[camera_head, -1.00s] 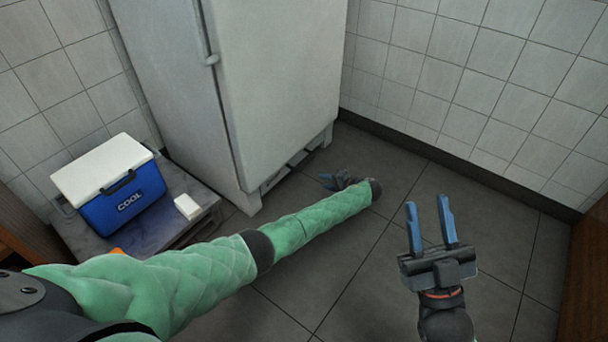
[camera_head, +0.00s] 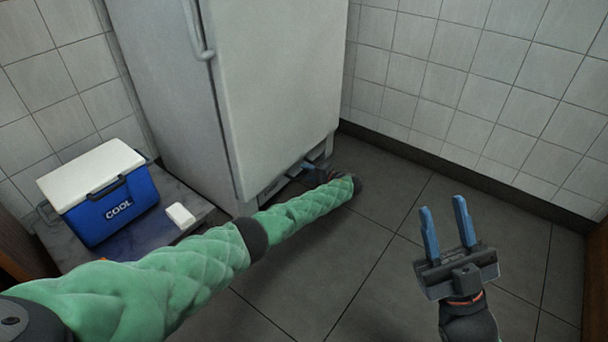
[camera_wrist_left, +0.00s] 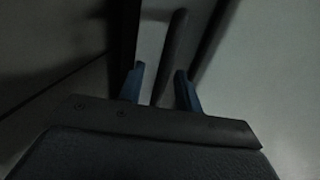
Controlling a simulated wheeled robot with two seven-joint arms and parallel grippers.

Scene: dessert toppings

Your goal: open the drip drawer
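The drip drawer seems to be the low, shadowed strip (camera_head: 272,190) at the foot of the white fridge (camera_head: 275,100); the arm partly hides it, and I see no gap that shows it pulled out. My left gripper (camera_head: 318,170) is low at the fridge's base, near the right end of that strip. In the left wrist view its blue fingers (camera_wrist_left: 160,78) stand apart, with a thin dark bar (camera_wrist_left: 172,50), perhaps a handle, between and beyond them. Whether they touch it, I cannot tell. My right gripper (camera_head: 443,206) is open and empty above the floor.
A blue cooler (camera_head: 112,208) with a white lid and a small white block (camera_head: 180,215) sit on a low grey table (camera_head: 160,233) at left. The tiled floor (camera_head: 385,285) is clear between the fridge and right wall. Wooden edges flank both sides.

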